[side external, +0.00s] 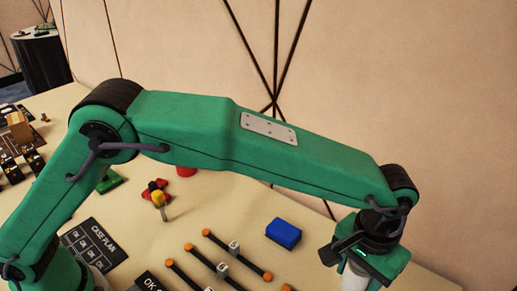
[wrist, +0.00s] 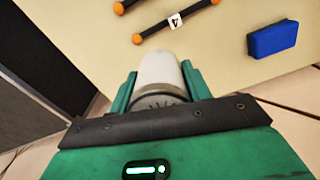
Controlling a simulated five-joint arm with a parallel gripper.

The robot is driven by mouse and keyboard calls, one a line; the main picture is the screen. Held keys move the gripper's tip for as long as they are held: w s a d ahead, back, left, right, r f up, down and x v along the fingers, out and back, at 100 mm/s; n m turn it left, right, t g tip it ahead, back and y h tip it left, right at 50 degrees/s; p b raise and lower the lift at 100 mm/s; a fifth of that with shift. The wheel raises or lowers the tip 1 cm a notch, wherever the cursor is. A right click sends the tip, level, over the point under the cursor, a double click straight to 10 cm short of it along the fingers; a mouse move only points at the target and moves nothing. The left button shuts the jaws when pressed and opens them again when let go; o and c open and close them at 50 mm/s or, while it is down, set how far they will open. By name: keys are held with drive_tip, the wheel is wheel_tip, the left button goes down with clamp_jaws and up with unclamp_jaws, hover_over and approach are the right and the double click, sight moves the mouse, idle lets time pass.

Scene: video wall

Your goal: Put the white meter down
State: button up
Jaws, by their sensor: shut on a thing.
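The white meter (wrist: 160,68) is a pale rounded body with a grey collar, held between the green jaws of my gripper (wrist: 158,82) in the wrist view. My gripper is shut on it. In the side external view, my gripper (side external: 358,262) is at the lower right, pointing down. Only the upper part of the white meter (side external: 354,281) shows there; the frame's bottom edge cuts off the rest. Its height above the table cannot be told.
A blue block (side external: 284,233) lies left of my gripper in the side view. Orange-tipped dark rods (side external: 238,255) with white tags lie further left, beside a dark case plan board (side external: 94,243). The table's edge (wrist: 280,77) is close to my gripper. Bare tabletop (wrist: 215,55) lies between rods and block.

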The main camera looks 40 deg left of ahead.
drive_tip(key=w+a+n, duration=0.3)
drive_tip(key=a+n, duration=0.5)
drive_tip(key=a, duration=2.5)
drive_tip(key=w+a+f, duration=0.2)
drive_tip(key=a, duration=0.1)
drive_tip(key=w+a+f, duration=0.2)
drive_tip(key=a, duration=0.1)
drive_tip(key=w+a+f, duration=0.2)
drive_tip(key=a+f, duration=0.1)
drive_tip(key=a, duration=0.1)
drive_tip(key=shift+a, duration=0.1)
drive_tip(key=shift+f, duration=2)
drive_tip(key=shift+f, duration=0.15)
drive_tip(key=o, duration=1.1)
